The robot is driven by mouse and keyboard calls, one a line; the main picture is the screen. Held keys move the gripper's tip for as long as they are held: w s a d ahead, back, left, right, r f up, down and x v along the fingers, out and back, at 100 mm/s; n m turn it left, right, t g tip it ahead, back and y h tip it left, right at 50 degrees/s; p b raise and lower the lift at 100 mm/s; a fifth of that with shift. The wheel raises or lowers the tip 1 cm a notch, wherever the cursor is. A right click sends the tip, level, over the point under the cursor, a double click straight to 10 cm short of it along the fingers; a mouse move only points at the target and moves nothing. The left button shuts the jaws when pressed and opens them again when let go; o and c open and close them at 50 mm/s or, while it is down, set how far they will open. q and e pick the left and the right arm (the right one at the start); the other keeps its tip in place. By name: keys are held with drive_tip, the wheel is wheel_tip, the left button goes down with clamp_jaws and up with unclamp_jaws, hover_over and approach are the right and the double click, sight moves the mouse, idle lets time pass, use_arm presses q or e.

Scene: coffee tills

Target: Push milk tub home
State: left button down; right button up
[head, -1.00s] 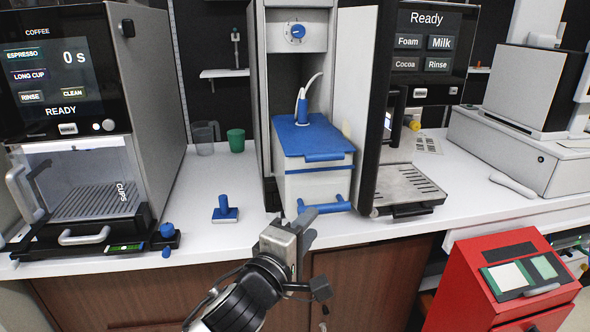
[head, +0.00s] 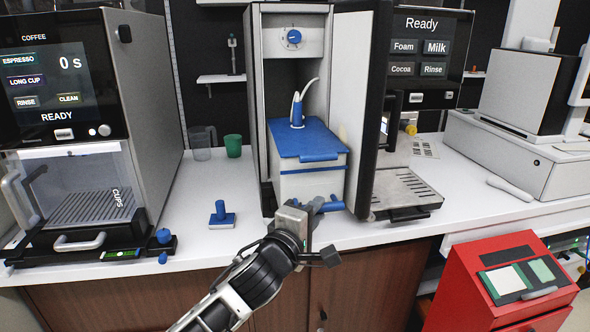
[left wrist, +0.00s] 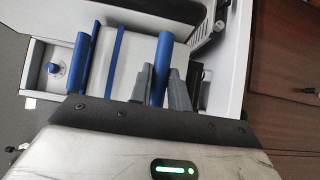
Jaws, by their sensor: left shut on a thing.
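The milk tub (head: 312,185) is a white box with a blue lid (head: 306,138) and a blue spout and tube on top. It stands inside the open milk fridge (head: 262,110), between its side walls. A blue bar handle (head: 331,204) is on its front. My left gripper (head: 312,208) is at the tub's front, shut on this handle. In the left wrist view the blue handle (left wrist: 160,70) passes between the two grey fingers. The gripper hides part of the handle and the tub's lower front in the head view. My right gripper is not in view.
The fridge door (head: 362,110) stands open at the right, close beside the tub. A coffee machine (head: 150,100) is on the left, a blue tamper (head: 221,215) on the white counter. A drip tray (head: 400,195) is right of the door. A red box (head: 510,280) stands below right.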

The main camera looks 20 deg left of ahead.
sight(308, 200)
use_arm(q)
drive_tip(key=shift+w+a, duration=0.65)
drive_tip(key=shift+w, duration=0.25)
drive_tip(key=shift+w+a, duration=0.65)
drive_tip(key=shift+w, duration=0.25)
drive_tip(key=shift+w+a, duration=0.65)
drive_tip(key=shift+w, duration=0.3)
drive_tip(key=shift+w+a, duration=0.7)
drive_tip(key=shift+w, duration=0.3)
drive_tip(key=shift+w+a, duration=0.8)
drive_tip(key=shift+w, duration=0.35)
drive_tip(key=shift+w+a+b, duration=0.25)
drive_tip(key=shift+w+a, duration=0.3)
drive_tip(key=shift+w, duration=0.3)
drive_tip(key=shift+w+a+b, duration=0.2)
drive_tip(key=shift+w+a, duration=0.4)
drive_tip(key=shift+w, duration=0.2)
drive_tip(key=shift+w+a+b, duration=0.25)
drive_tip(key=shift+w+a, duration=0.3)
drive_tip(key=shift+w, duration=0.3)
